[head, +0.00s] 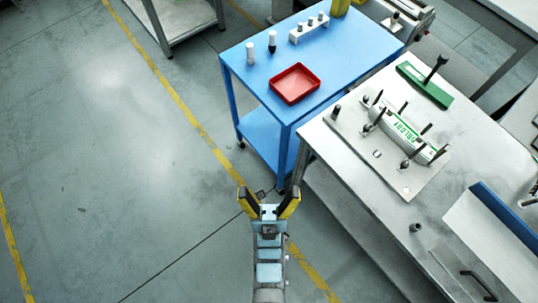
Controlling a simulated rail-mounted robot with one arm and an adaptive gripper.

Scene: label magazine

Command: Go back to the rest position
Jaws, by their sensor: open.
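My gripper (268,202) shows in the head view at the lower middle, with yellow and black fingers spread apart. It is open, with nothing visible between the fingers. It is over the grey floor, in front of the blue table (262,82) and left of the grey metal table (318,134). A label magazine (398,128), white with green lettering, lies on a plate on the metal table among several upright pins. My gripper is well apart from it.
The blue table holds a red tray (295,84), two small bottles (250,54) and a white rack (309,30). A green block with a black handle (425,85) lies behind the magazine. A blue-edged panel (500,235) is at right. The floor at left is clear.

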